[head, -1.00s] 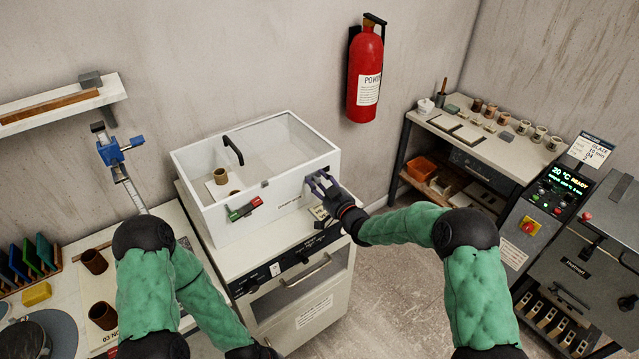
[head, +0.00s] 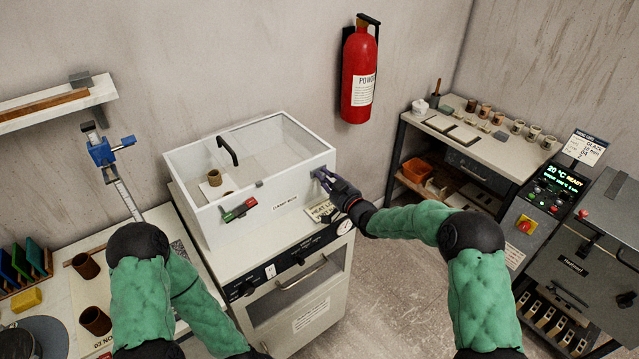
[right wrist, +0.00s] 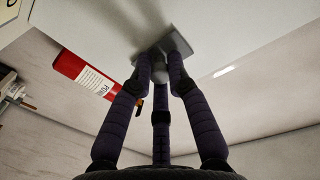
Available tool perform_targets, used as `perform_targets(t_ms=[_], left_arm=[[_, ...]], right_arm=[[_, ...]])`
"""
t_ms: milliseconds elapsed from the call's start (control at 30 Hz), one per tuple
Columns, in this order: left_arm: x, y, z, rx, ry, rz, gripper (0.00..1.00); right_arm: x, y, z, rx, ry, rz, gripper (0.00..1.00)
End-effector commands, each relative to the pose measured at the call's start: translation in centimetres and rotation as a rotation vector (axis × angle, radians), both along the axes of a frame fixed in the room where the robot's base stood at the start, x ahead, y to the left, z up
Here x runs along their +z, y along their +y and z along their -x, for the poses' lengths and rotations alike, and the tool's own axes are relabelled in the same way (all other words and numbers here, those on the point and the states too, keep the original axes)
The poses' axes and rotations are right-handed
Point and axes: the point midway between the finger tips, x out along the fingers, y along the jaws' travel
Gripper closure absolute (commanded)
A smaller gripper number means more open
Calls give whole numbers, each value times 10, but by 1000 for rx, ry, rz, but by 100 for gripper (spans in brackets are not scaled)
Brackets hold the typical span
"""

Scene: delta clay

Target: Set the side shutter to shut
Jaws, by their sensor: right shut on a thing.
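The side shutter (right wrist: 180,42) shows in the right wrist view as a grey plate with a small knob, against the pale wall of the white clear-topped box (head: 215,225). My right gripper (right wrist: 160,66) is shut on the shutter's knob, its fingers hiding much of it. In the head view my right gripper (head: 320,176) is at the box's right end, and the shutter there is hidden. A bright slit shows beside the plate in the wrist view; I cannot tell how far the shutter covers its opening. My left gripper is out of view.
The box stands on a white cabinet (head: 310,303) and holds a small brown cup (head: 214,178). A red fire extinguisher (head: 359,78) hangs on the wall behind. A bench (head: 475,150) with cups stands at right. Open floor lies between cabinet and bench.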

Motion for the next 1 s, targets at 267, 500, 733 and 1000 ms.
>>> perform_targets(t_ms=[267,500,733,1000], left_arm=[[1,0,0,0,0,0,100],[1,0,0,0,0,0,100],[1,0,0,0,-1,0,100],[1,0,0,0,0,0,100]], right_arm=[[2,-4,-2,-8,1,-1,65],[1,-2,-1,-5,0,-1,58],[1,-5,4,-5,3,-1,58],[1,-28,37,-7,2,0,58]])
